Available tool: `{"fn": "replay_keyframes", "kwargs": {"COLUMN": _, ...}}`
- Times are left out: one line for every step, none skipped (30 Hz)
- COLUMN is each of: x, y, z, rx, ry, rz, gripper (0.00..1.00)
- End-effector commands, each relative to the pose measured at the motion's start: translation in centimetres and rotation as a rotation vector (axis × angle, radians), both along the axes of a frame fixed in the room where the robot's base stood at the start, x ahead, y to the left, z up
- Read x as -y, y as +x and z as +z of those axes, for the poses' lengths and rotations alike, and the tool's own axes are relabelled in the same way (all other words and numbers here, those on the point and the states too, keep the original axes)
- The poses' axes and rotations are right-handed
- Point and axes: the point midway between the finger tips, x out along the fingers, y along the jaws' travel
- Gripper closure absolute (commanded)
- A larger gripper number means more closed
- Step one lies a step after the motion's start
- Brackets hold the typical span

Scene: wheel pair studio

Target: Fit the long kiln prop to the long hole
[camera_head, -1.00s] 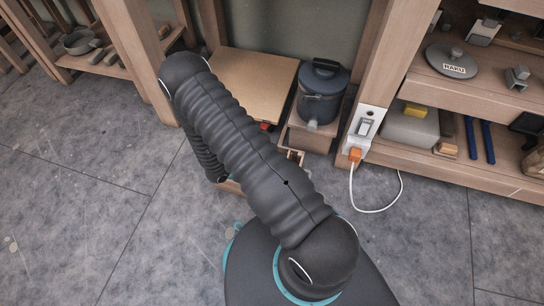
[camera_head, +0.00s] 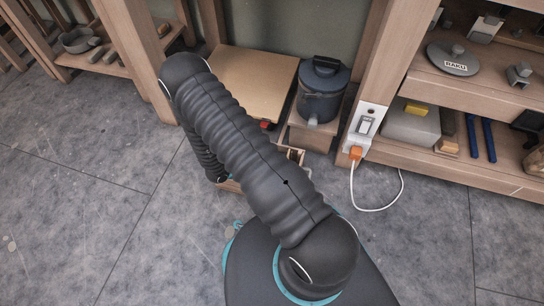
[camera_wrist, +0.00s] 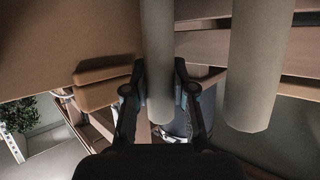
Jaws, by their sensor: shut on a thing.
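My gripper (camera_wrist: 160,82) is shut on a pale grey cylindrical kiln prop (camera_wrist: 158,45), with one finger on each side of it. The prop's upper part runs out of the wrist view, so its full length is hidden. A second, thicker-looking pale cylinder (camera_wrist: 257,65) shows to the right, apart from the gripper; I cannot tell which is longer. No hole is visible in either view. In the head view my arm hides the gripper and the held prop.
A tan board (camera_head: 255,82) lies by the wall, next to a dark lidded pot (camera_head: 323,92) on a wooden stand. Shelves stand right and left. A switch box (camera_head: 364,130) with a white cable (camera_head: 375,210) is on the right post. Grey floor is open at left.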

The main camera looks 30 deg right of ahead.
Motion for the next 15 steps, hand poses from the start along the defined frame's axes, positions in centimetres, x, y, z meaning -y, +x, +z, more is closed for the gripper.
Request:
{"fn": "replay_keyframes", "kwargs": {"x": 0.0, "y": 0.0, "z": 0.02, "rx": 0.0, "ry": 0.0, "rz": 0.0, "gripper": 0.73}}
{"fn": "replay_keyframes", "kwargs": {"x": 0.0, "y": 0.0, "z": 0.02, "rx": 0.0, "ry": 0.0, "rz": 0.0, "gripper": 0.65}}
{"fn": "replay_keyframes", "kwargs": {"x": 0.0, "y": 0.0, "z": 0.03, "rx": 0.0, "ry": 0.0, "rz": 0.0, "gripper": 0.55}}
{"fn": "replay_keyframes", "kwargs": {"x": 0.0, "y": 0.0, "z": 0.03, "rx": 0.0, "ry": 0.0, "rz": 0.0, "gripper": 0.48}}
{"fn": "replay_keyframes", "kwargs": {"x": 0.0, "y": 0.0, "z": 0.03, "rx": 0.0, "ry": 0.0, "rz": 0.0, "gripper": 0.46}}
{"fn": "replay_keyframes", "kwargs": {"x": 0.0, "y": -0.01, "z": 0.02, "rx": 0.0, "ry": 0.0, "rz": 0.0, "gripper": 0.46}}
{"fn": "replay_keyframes", "kwargs": {"x": 0.0, "y": -0.01, "z": 0.02, "rx": 0.0, "ry": 0.0, "rz": 0.0, "gripper": 0.46}}
{"fn": "replay_keyframes", "kwargs": {"x": 0.01, "y": -0.02, "z": 0.02, "rx": 0.0, "ry": 0.0, "rz": 0.0, "gripper": 0.46}}
{"fn": "replay_keyframes", "kwargs": {"x": 0.01, "y": -0.02, "z": 0.02, "rx": 0.0, "ry": 0.0, "rz": 0.0, "gripper": 0.46}}
{"fn": "replay_keyframes", "kwargs": {"x": 0.01, "y": -0.02, "z": 0.02, "rx": 0.0, "ry": 0.0, "rz": -0.001, "gripper": 0.46}}
{"fn": "replay_keyframes", "kwargs": {"x": 0.01, "y": -0.03, "z": 0.02, "rx": 0.0, "ry": 0.0, "rz": -0.001, "gripper": 0.46}}
{"fn": "replay_keyframes", "kwargs": {"x": 0.01, "y": -0.03, "z": 0.02, "rx": 0.0, "ry": 0.0, "rz": -0.001, "gripper": 0.46}}
{"fn": "replay_keyframes", "kwargs": {"x": 0.01, "y": -0.04, "z": 0.0, "rx": 0.0, "ry": 0.0, "rz": -0.001, "gripper": 0.46}}
{"fn": "replay_keyframes", "kwargs": {"x": 0.01, "y": -0.03, "z": 0.02, "rx": 0.0, "ry": 0.0, "rz": -0.001, "gripper": 0.46}}
{"fn": "replay_keyframes", "kwargs": {"x": 0.01, "y": -0.02, "z": 0.09, "rx": 0.0, "ry": 0.0, "rz": -0.001, "gripper": 0.46}}
